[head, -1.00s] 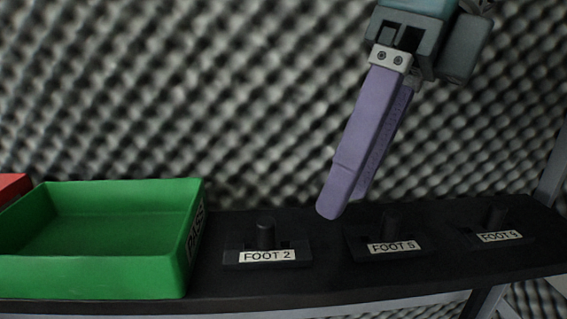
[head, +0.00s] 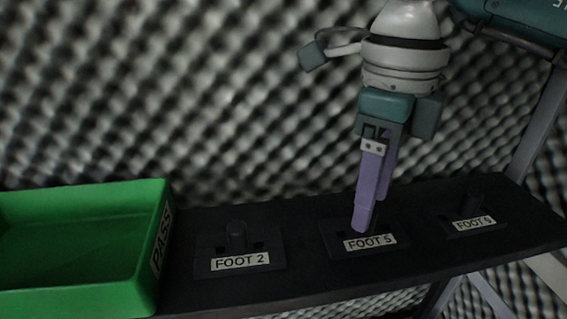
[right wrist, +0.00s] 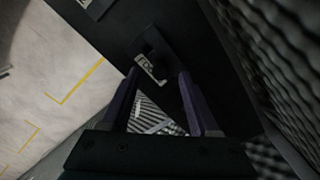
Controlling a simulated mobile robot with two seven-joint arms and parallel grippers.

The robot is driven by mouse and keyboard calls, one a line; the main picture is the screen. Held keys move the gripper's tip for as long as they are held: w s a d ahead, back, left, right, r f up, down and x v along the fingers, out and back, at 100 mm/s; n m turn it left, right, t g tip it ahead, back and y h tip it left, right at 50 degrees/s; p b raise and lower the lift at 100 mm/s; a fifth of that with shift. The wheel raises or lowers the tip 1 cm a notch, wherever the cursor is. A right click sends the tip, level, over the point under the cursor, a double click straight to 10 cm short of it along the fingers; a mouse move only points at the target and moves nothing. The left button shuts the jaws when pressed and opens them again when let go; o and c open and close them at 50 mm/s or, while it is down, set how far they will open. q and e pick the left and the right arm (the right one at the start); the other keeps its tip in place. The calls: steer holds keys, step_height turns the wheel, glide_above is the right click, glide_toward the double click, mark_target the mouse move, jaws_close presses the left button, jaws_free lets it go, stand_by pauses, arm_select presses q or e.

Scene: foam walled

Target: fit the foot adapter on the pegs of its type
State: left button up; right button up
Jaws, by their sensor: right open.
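I cannot make out a foot adapter in any view. Peg stations stand on a black shelf (head: 200,290). The FOOT 2 station (head: 237,240) shows a short upright dark peg with nothing on it. The FOOT 5 station (head: 370,242) is partly hidden behind my right gripper (head: 368,220). A third station (head: 470,210) at the right has a hard-to-read label. My right gripper's purple fingers point down at the FOOT 5 station in the head view. In the right wrist view the gripper (right wrist: 159,76) is open, with a labelled station (right wrist: 150,50) beyond its tips. My left gripper is not in view.
A green PASS tray (head: 150,260) stands at the left end of the shelf; the part of its inside that shows is empty. A foam wall (head: 200,90) rises close behind the shelf. Pale floor (right wrist: 50,80) shows beyond the shelf edge in the right wrist view.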

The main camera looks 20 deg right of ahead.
steer(key=shift+f, duration=1.1)
jaws_close()
